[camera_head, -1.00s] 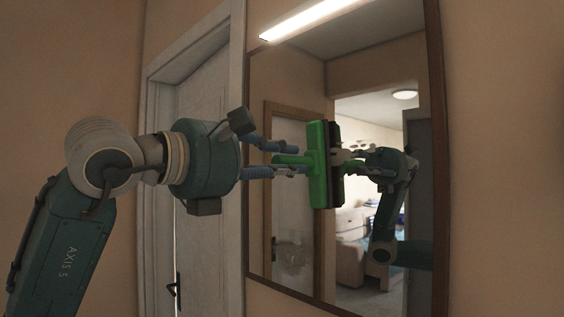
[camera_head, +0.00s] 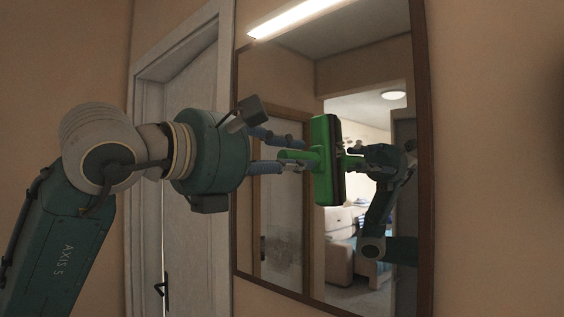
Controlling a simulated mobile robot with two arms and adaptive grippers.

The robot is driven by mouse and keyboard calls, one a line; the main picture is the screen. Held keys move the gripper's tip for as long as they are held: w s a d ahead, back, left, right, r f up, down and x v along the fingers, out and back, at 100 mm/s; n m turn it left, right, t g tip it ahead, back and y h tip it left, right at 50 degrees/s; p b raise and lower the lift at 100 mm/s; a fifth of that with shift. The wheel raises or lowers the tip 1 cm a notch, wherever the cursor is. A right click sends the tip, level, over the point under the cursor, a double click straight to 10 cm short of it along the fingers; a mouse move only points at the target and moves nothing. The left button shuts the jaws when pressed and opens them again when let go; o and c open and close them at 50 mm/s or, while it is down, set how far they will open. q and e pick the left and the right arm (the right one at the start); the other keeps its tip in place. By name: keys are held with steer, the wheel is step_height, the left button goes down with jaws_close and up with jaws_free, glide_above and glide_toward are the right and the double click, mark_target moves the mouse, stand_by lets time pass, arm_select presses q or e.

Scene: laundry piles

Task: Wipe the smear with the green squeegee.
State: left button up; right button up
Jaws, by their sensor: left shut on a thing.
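The green squeegee (camera_head: 321,165) is held upright in front of the mirror, its long head vertical and its short handle pointing left. My left gripper (camera_head: 291,154) is shut on that handle. A dark strip, part of it perhaps reflection, runs along the head's right side. I cannot tell whether the head touches the glass. The smear (camera_head: 281,253) is a faint greyish patch low on the left part of the mirror, below and left of the squeegee. My right gripper is not in view.
The tall mirror has a dark wooden frame (camera_head: 423,160) and hangs on a beige wall (camera_head: 490,160). It reflects my arm, a lit room and a sofa. A white door (camera_head: 190,240) with a dark handle stands left of the mirror.

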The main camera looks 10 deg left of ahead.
arm_select(q)
steer(key=shift+s+d+b, duration=0.25)
steer(key=shift+s+d, duration=0.3)
steer(key=shift+d, duration=0.3)
steer(key=shift+s+d+b, duration=0.25)
steer(key=shift+s+d, duration=0.25)
steer(key=shift+d, duration=0.35)
steer(key=shift+w+a+b, duration=0.25)
steer(key=shift+b, duration=0.5)
steer(key=shift+w+a, duration=0.5)
steer(key=shift+a, duration=0.25)
steer(key=shift+w+a, duration=0.5)
steer(key=shift+a, duration=0.25)
steer(key=shift+s+d+r, duration=0.25)
steer(key=shift+s+d, duration=0.2)
steer(key=shift+d, duration=0.15)
steer(key=s+d+b, duration=0.2)
steer(key=s+d, duration=0.2)
steer(key=d, duration=0.1)
steer(key=shift+w+a+r, duration=0.1)
steer(key=shift+w+a, duration=0.8)
steer(key=shift+a, duration=0.15)
steer(key=shift+w+a, duration=0.85)
steer(key=shift+a, duration=0.2)
steer(key=w+a+p, duration=0.1)
steer(key=w+a, duration=0.2)
steer(key=a, duration=0.2)
steer(key=shift+w, duration=0.2)
